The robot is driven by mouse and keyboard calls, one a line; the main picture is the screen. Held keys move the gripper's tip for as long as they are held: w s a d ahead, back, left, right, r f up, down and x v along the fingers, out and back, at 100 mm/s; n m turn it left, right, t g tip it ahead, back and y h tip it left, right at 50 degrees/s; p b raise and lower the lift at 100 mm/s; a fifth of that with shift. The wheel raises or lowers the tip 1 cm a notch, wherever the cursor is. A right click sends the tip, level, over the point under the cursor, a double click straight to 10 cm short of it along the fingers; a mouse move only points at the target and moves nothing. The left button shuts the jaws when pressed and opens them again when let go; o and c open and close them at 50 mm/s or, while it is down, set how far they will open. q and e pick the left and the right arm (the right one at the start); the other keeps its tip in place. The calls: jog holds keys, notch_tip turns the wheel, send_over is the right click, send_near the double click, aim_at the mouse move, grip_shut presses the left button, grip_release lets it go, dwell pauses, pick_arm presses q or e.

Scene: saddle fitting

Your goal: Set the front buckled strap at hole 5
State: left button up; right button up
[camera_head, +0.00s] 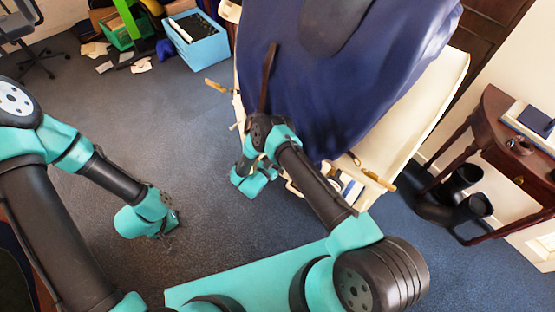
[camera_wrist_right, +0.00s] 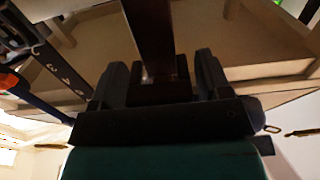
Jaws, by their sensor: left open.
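The blue-covered saddle form (camera_head: 345,70) stands at upper centre in the head view. A narrow brown strap (camera_head: 267,75) lies against its left side. My right gripper (camera_head: 250,182) is below it at the form's lower left edge, its fingertips hidden. In the right wrist view, a brown strap (camera_wrist_right: 152,35) runs down between my right gripper's two fingers (camera_wrist_right: 160,85), where a dark block sits; I cannot tell whether they clamp it. A dark strip with small white marks (camera_wrist_right: 50,55) is at left. My left gripper (camera_head: 168,225) is open, low at left, apart from the form. The buckle cannot be made out.
A pale frame (camera_head: 430,110) with light wooden pegs (camera_head: 378,180) carries the form. A blue crate (camera_head: 198,40) and a green crate (camera_head: 125,33) are behind at left. A side table (camera_head: 500,130) and black boots (camera_head: 455,195) stand at right. Carpet at left centre is clear.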

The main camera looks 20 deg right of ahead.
jog(key=shift+o, duration=0.8)
jog(key=shift+s+a, duration=0.1)
jog(key=v, duration=1.7)
